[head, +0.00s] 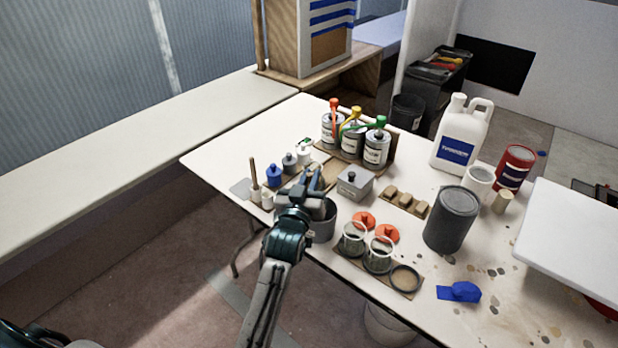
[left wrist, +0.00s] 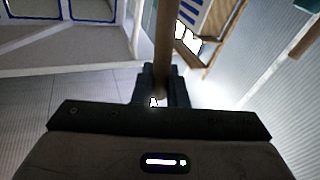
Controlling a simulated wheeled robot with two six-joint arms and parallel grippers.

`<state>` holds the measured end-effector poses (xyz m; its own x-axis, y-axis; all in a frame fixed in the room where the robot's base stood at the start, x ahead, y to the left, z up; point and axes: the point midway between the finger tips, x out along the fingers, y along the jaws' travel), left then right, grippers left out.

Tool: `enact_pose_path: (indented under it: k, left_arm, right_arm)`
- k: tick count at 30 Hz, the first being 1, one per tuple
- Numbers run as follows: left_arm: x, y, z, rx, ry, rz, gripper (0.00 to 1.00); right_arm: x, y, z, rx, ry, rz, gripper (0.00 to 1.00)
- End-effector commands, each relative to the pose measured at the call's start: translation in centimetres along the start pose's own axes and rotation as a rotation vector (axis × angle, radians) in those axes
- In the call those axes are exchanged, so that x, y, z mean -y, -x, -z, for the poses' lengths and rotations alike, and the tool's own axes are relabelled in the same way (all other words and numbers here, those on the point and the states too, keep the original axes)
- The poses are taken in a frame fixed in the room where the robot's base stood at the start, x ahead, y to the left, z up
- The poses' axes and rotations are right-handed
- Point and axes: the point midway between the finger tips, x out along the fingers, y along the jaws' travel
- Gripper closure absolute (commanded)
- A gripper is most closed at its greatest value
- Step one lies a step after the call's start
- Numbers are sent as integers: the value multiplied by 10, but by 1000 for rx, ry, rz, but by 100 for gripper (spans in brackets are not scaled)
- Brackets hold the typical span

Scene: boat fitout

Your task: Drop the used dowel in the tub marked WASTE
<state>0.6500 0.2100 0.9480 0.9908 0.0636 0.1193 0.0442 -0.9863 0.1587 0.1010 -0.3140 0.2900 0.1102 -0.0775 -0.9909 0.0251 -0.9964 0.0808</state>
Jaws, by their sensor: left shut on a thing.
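My left gripper (head: 310,178) is over the worktable (head: 230,158), above or just behind a grey open tub (head: 324,228) at the table's front edge. In the left wrist view my left gripper (left wrist: 160,92) is shut on a brown wooden dowel (left wrist: 165,45), which rises out of the jaws toward the top of the picture. In the head view I cannot clearly make out the held dowel. My arm and gripper hide part of the grey tub, and I can read no WASTE mark on it. My right gripper is not in view.
Small bottles, with a thin stick (head: 253,172) standing among them, are left of my gripper. Cans with coloured tops (head: 376,150) stand behind. A grey lidded box (head: 354,184), jars (head: 378,256), a dark grey canister (head: 452,222) and a white jug (head: 462,132) are to the right.

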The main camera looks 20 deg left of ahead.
Motion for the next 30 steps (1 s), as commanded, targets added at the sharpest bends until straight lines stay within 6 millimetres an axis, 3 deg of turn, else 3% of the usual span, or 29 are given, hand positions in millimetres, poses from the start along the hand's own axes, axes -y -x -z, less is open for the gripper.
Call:
enact_pose_path:
  k: [9, 10, 13, 14, 23, 30]
  left_arm:
    - [0, 0, -2, -1, 0, 0, 100]
    - [0, 0, -2, -1, 0, 0, 84]
    - [0, 0, -2, -1, 0, 0, 64]
    - [0, 0, -2, -1, 0, 0, 62]
    - [0, 2, -2, 0, 0, 0, 62]
    - [0, 36, -4, 2, 2, 1, 62]
  right_arm:
    - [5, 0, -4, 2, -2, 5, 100]
    - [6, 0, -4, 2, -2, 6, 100]
    - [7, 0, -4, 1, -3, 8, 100]
    - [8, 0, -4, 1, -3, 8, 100]
    - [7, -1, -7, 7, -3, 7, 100]
    - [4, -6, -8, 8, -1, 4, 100]
